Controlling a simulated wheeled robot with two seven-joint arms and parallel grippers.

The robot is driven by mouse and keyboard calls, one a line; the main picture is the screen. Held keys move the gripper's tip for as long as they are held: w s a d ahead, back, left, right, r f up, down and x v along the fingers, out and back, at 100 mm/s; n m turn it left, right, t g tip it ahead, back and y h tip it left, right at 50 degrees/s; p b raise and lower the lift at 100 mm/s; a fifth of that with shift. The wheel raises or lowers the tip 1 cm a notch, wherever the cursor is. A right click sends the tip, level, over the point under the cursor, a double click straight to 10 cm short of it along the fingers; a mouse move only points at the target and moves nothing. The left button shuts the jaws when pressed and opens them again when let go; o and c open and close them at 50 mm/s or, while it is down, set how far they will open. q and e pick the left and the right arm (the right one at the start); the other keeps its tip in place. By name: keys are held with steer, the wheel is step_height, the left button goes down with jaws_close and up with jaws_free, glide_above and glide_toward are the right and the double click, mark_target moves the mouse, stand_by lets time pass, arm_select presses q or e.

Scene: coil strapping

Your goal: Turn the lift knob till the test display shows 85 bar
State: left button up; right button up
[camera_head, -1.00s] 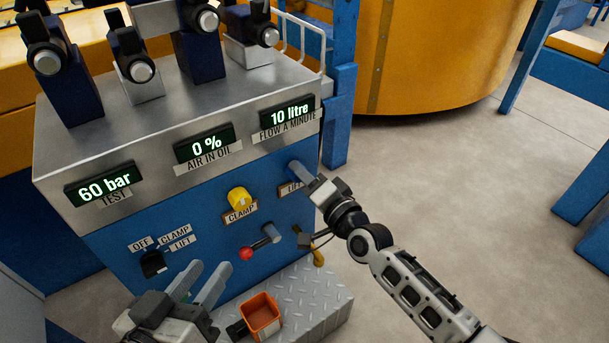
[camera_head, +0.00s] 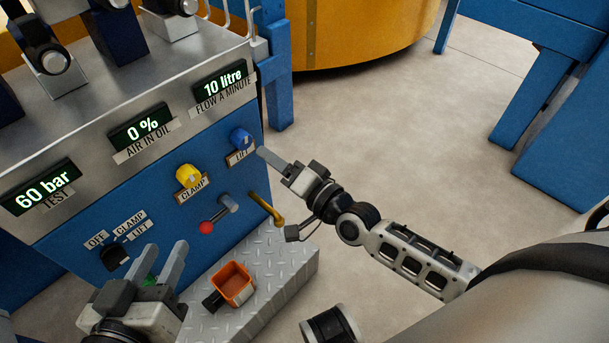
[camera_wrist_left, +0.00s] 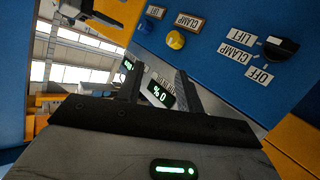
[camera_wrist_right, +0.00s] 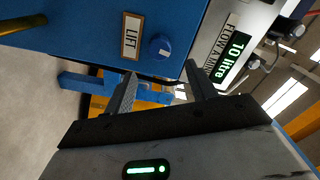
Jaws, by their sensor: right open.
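The blue lift knob (camera_head: 241,138) sits on the blue panel above its LIFT label; it also shows in the right wrist view (camera_wrist_right: 160,46). The test display (camera_head: 42,188) reads 60 bar. My right gripper (camera_head: 263,156) is just right of the knob, apart from it. In the right wrist view its fingers (camera_wrist_right: 160,85) are spread with nothing between them, and the knob is beyond their tips. My left gripper (camera_head: 168,254) is low in front of the panel, its fingers apart and empty; they also show in the left wrist view (camera_wrist_left: 158,85).
The yellow clamp knob (camera_head: 188,176), a red-tipped lever (camera_head: 207,227) and a black selector (camera_head: 114,256) are on the panel. Other displays read 0 % and 10 litre.

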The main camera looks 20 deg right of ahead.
arm_select(q)
steer(key=shift+s+a+f+g+p, duration=0.15)
steer(key=shift+f+g+p, duration=0.15)
steer(key=shift+f, duration=0.15)
steer(key=shift+s+a+f+g+p, duration=0.15)
steer(key=shift+f+g+p, duration=0.1)
steer(key=shift+f, duration=0.2)
arm_select(e)
steer(key=v, duration=0.8)
arm_select(q)
steer(key=shift+w+r+y, duration=0.25)
steer(key=shift+y, duration=0.05)
arm_select(e)
steer(key=shift+w, duration=0.1)
